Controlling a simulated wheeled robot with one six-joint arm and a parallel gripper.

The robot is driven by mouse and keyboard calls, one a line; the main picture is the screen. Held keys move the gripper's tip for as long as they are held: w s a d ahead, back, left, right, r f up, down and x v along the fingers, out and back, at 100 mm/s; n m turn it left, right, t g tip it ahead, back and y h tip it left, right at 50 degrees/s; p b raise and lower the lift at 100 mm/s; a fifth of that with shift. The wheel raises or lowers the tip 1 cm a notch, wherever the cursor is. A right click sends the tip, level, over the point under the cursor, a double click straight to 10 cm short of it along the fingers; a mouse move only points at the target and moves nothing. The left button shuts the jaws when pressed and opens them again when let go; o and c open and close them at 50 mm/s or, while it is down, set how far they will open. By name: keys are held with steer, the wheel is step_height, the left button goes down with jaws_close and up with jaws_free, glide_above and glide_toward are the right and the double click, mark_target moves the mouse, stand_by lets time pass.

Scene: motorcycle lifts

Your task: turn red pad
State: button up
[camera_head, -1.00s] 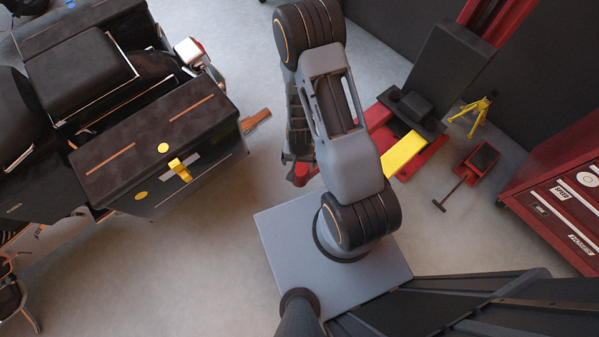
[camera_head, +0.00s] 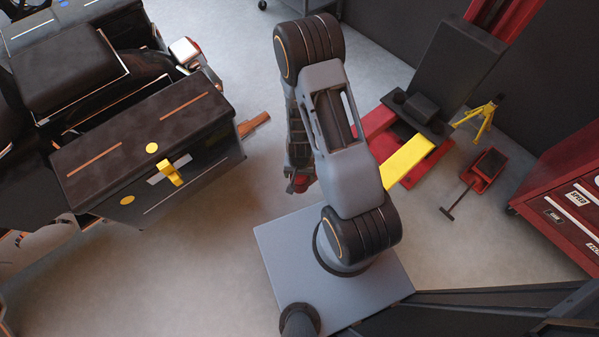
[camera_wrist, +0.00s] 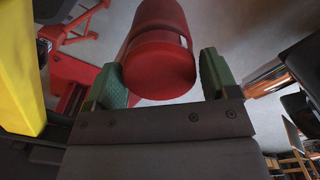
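A red cylinder (camera_wrist: 158,55), the only pad-like red piece at my gripper, sits between my fingers in the wrist view. The arm hides part of this area.
A red and yellow lift (camera_head: 407,161) with a dark post stands behind my arm. A yellow stand (camera_head: 481,119), a red jack (camera_head: 486,168) and a red tool cabinet (camera_head: 565,185) are at right. A motorcycle with black cases (camera_head: 145,150) fills the left. Floor between is clear.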

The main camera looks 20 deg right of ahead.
steer(key=c, duration=0.6)
steer(key=shift+n, duration=0.4)
